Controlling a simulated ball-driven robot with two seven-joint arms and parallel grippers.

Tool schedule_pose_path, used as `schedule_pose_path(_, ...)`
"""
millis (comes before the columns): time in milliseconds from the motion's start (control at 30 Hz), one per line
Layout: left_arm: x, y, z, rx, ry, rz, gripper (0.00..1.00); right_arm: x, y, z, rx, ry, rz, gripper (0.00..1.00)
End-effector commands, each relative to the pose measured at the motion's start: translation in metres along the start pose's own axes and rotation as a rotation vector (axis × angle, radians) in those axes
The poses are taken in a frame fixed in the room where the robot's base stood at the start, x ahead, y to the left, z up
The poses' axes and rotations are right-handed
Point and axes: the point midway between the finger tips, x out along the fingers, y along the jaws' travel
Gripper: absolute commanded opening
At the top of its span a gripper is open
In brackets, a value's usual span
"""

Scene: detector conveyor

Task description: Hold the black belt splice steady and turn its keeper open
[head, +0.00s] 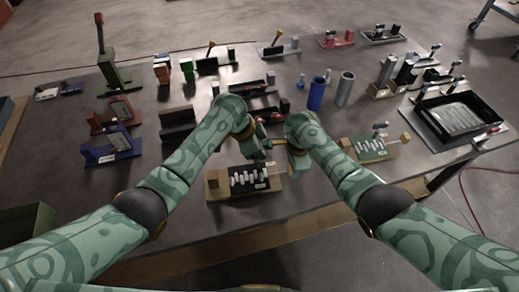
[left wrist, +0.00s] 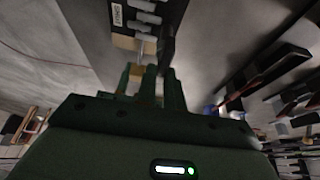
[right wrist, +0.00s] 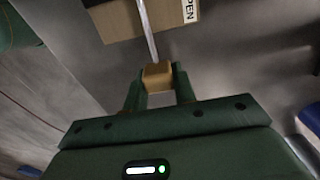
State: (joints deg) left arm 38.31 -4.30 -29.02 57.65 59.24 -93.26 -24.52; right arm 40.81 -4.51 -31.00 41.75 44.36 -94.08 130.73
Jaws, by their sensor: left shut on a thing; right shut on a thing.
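The black belt splice (head: 249,180) sits on a tan base near the table's front edge, with several pale rollers across its black plate. It also shows in the left wrist view (left wrist: 148,18). My left gripper (head: 267,148) is above its far side, shut on what looks like a black upright tab (left wrist: 167,42) of the splice. My right gripper (right wrist: 159,80) is shut on a tan block (right wrist: 158,72) at the end of a thin metal rod, which appears to be the keeper. The rod runs to the tan base beside a label reading "PEN", partly cut off. Fingers partly hide both grips.
A green splice unit (head: 372,149) with a tan block stands to the right. A blue cylinder (head: 317,94) and a grey cylinder (head: 345,88) stand beyond my right arm. A black tray (head: 455,118) lies far right. The table's front edge is close.

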Motion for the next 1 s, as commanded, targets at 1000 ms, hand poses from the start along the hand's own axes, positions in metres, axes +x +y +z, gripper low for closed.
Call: schedule_pose_path(1000, -0.059, -0.001, 0.0, 0.001, 0.002, -0.004, 0.32, 0.0, 0.0, 0.0, 0.0, -0.001, 0.0, 0.0)
